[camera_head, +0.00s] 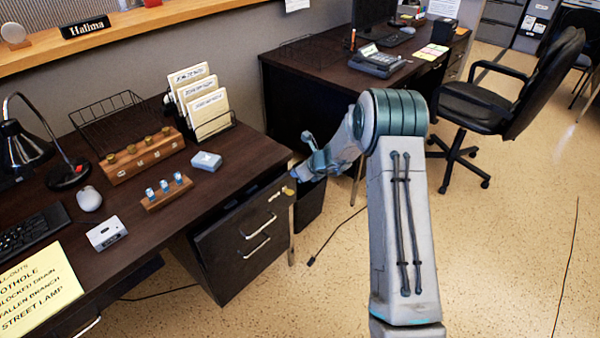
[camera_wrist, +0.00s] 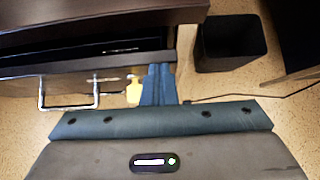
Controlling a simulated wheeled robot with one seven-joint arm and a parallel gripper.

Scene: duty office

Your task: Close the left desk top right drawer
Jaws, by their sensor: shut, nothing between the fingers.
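The left desk (camera_head: 130,225) fills the left of the head view, with a dark drawer unit at its right end. Its top right drawer (camera_head: 237,228) is partly open, with a metal handle on its front. In the wrist view, the dark inside of the drawer (camera_wrist: 90,52) shows between the desk top and the drawer front. A yellow tag (camera_wrist: 134,91) hangs by the right end of the front. My gripper (camera_wrist: 158,70) is shut and empty, its fingertips at the right end of the drawer front. I cannot tell whether they touch it. In the head view, my gripper (camera_head: 296,178) is partly hidden.
A black bin (camera_head: 309,207) stands on the floor beyond the drawer, also in the wrist view (camera_wrist: 231,42). A lower drawer (camera_head: 245,265) is below. A second desk (camera_head: 310,85) and an office chair (camera_head: 490,105) stand behind. Floor to the right is open; a cable (camera_head: 335,235) lies there.

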